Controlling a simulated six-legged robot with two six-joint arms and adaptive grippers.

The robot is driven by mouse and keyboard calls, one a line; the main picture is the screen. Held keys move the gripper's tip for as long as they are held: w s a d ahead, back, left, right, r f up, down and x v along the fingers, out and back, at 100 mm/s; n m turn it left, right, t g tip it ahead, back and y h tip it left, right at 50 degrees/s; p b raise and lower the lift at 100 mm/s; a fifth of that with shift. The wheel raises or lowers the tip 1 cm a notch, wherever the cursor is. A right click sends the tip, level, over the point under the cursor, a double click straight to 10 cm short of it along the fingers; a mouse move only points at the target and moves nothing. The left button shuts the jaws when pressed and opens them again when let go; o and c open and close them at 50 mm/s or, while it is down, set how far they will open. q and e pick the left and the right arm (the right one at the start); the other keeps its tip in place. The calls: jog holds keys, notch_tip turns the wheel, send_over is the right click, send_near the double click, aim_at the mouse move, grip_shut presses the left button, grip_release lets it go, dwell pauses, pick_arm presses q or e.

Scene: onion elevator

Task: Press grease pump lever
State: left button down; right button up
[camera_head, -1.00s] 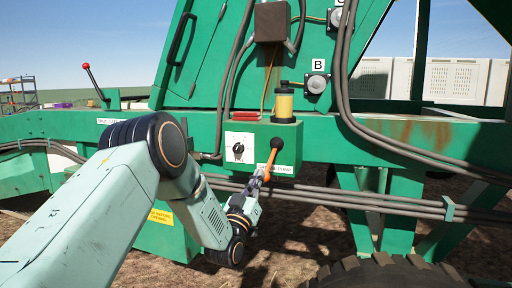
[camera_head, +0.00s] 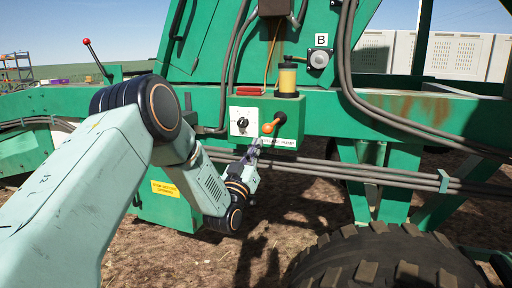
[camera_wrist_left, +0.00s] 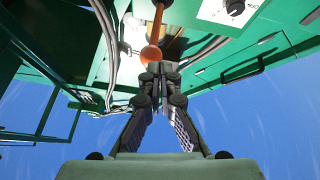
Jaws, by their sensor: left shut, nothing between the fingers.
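The grease pump lever (camera_head: 268,128) sticks out from a black pivot on the front of the green pump box (camera_head: 262,106), above the pump label. Its orange ball end shows toward the camera. In the wrist view, the orange lever ball (camera_wrist_left: 151,54) is just beyond my fingertips, with its shaft running up behind. My left gripper (camera_head: 256,146) is below and slightly left of the ball, shut and empty. In the wrist view the gripper's closed fingertips (camera_wrist_left: 159,73) overlap the ball's lower edge; I cannot tell whether they touch. My right gripper is not in view.
A white panel with a black knob (camera_head: 242,121) sits left of the lever. A yellow grease reservoir (camera_head: 287,78) stands on the box. Dark hoses (camera_head: 340,172) run below it. A large tire (camera_head: 390,260) is at the lower right.

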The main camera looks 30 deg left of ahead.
pick_arm(q)
jog(key=v, duration=0.8)
jog(key=shift+s, duration=0.4)
jog(key=shift+w, duration=0.15)
jog(key=shift+d, duration=0.1)
dwell(0.5)
